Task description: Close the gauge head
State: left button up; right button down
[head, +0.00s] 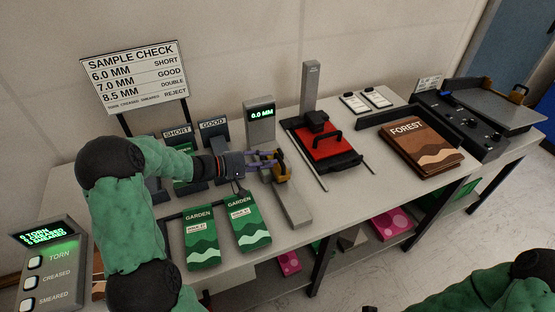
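The gauge has a grey upright (259,124) with a green readout of 6.0 MM. A grey bar-shaped base (295,208) extends toward the front of the table. A yellow-orange part with dark pieces (283,172), which looks like the gauge head, sits at the far end of that base. My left gripper (275,161) reaches in from the left with its purple fingers at the yellow part. The fingers overlap it, so I cannot tell whether they grip it. My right arm shows at the bottom right corner, with its gripper out of view.
Two green GARDEN packets (202,240) lie in front of my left arm. Bins marked SHORT and GOOD (213,143) stand behind it. A red-topped press (326,143), a brown FOREST packet (420,147) and a console (462,122) stand right. A button panel (54,265) stands front left.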

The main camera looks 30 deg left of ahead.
pick_arm(q)
jog(key=v, duration=0.7)
